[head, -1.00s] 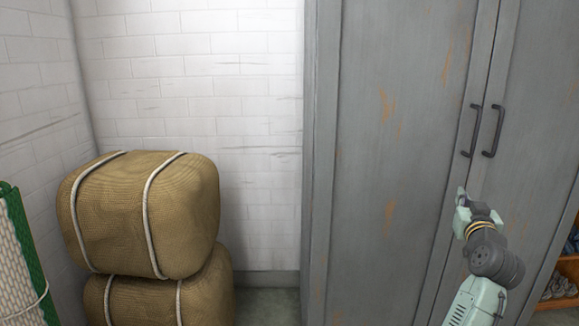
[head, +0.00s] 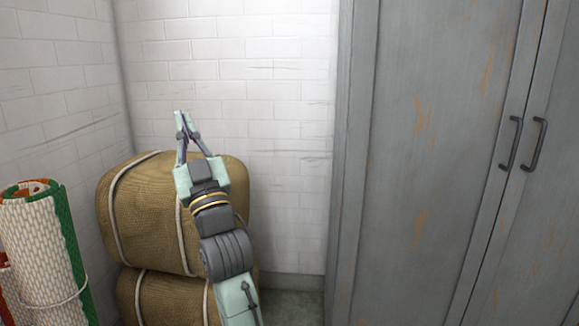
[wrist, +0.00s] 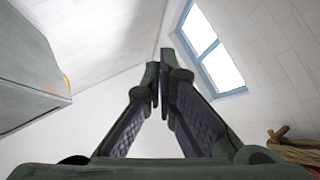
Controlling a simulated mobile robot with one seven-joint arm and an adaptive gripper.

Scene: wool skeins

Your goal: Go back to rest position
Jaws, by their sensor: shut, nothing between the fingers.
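My gripper (head: 181,114) is raised in the head view, in front of the upper tan bale, with its fingertips pointing up against the white brick wall. Its fingers are together and hold nothing. In the wrist view my gripper (wrist: 161,72) points up towards the ceiling, its two fingers converging at the tips. My arm rises from the bottom of the head view and hides part of both bales.
Two stacked tan bales (head: 146,215) tied with cord stand by the wall. Rolled rugs (head: 38,250) stand at the left. A grey cabinet (head: 430,160) with shut doors fills the right. A window (wrist: 212,52) shows in the wrist view.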

